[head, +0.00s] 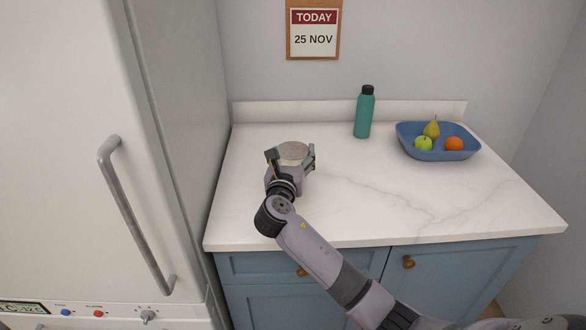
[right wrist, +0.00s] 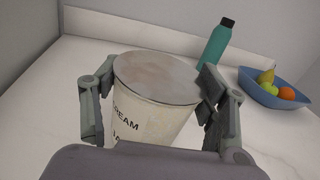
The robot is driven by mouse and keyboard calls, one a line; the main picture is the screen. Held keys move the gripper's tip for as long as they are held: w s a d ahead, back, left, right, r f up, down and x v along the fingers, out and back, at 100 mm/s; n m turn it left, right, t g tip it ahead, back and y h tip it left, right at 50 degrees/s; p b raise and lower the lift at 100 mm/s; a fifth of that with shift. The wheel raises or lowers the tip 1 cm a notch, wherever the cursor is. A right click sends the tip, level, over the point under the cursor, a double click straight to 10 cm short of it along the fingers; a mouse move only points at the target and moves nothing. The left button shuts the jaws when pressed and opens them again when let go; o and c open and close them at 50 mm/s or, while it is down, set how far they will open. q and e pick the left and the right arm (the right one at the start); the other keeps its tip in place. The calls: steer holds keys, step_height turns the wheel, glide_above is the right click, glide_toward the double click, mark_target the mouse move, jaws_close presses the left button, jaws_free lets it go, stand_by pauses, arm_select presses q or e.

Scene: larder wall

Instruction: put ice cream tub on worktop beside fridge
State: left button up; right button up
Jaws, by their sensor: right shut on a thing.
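The ice cream tub is white with a pale round lid and dark lettering on its side. In the head view the tub (head: 293,150) is at the left part of the white worktop (head: 340,205), beside the fridge (head: 60,130). My right gripper (head: 291,157) is shut around the tub. In the right wrist view the tub (right wrist: 155,95) stands upright between the two fingers of my right gripper (right wrist: 155,95). The tub's base is hidden, so I cannot tell whether it touches the worktop. My left gripper is not in view.
A teal bottle (head: 364,112) stands at the back of the worktop. A blue bowl (head: 437,154) with a pear, a green apple and an orange stands at the right. The front middle of the worktop is clear. The fridge door is shut, with a long handle (head: 135,215).

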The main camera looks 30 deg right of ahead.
step_height(320, 180, down, 4)
steer(key=shift+f, duration=0.1)
steer(key=o, duration=1.4)
steer(key=shift+o, duration=0.2)
steer(key=shift+s, duration=0.1)
steer(key=b+v, duration=0.1)
steer(key=v, duration=1.1)
